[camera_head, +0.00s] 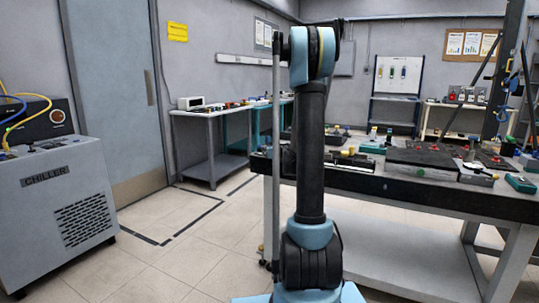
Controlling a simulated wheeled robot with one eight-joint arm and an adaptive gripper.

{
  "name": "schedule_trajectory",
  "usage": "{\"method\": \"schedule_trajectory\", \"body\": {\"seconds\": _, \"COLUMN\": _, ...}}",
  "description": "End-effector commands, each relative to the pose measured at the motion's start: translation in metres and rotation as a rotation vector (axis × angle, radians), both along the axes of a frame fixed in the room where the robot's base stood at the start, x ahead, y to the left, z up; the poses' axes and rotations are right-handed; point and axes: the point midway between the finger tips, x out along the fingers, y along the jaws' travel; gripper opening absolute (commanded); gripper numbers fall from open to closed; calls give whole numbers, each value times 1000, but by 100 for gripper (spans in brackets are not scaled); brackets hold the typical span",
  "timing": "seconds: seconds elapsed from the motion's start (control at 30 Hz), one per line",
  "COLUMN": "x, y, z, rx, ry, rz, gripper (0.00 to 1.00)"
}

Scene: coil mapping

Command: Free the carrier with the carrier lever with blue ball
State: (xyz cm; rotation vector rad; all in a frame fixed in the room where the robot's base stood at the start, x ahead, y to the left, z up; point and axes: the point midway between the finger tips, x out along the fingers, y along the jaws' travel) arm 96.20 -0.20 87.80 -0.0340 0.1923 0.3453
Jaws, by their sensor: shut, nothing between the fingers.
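My arm stands upright in the middle of the view and blocks part of the workbench behind it. I cannot make out my gripper; the far end of the arm is hidden behind its own links. The workbench (385,184) has a dark top and carries a flat black block (422,157) and several small parts. I cannot pick out the carrier or a lever with a blue ball among them at this size.
A grey chiller (62,190) stands at the left, beside a closed door (115,90). A side table (205,150) is by the back wall. Open tiled floor (180,235) lies between the chiller and the workbench. A shelf rack (395,105) stands behind.

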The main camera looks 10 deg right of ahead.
Motion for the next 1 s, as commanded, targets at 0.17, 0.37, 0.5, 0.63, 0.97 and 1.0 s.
{"method": "schedule_trajectory", "body": {"seconds": 0.17, "x": 19, "y": 7, "z": -4, "rx": 1, "ry": 0, "rz": 0, "gripper": 0}}
{"method": "schedule_trajectory", "body": {"seconds": 0.37, "x": 28, "y": 10, "z": -6, "rx": 0, "ry": 0, "rz": 0, "gripper": 0}}
{"method": "schedule_trajectory", "body": {"seconds": 0.5, "x": 29, "y": 10, "z": -6, "rx": 0, "ry": 0, "rz": 0, "gripper": 0}}
{"method": "schedule_trajectory", "body": {"seconds": 0.63, "x": 29, "y": 10, "z": -6, "rx": 1, "ry": 0, "rz": 0, "gripper": 0}}
{"method": "schedule_trajectory", "body": {"seconds": 0.97, "x": 44, "y": 29, "z": -6, "rx": 1, "ry": 1, "rz": 3, "gripper": 0}}
{"method": "schedule_trajectory", "body": {"seconds": 1.0, "x": 48, "y": 34, "z": -6, "rx": 1, "ry": 0, "rz": 3, "gripper": 0}}
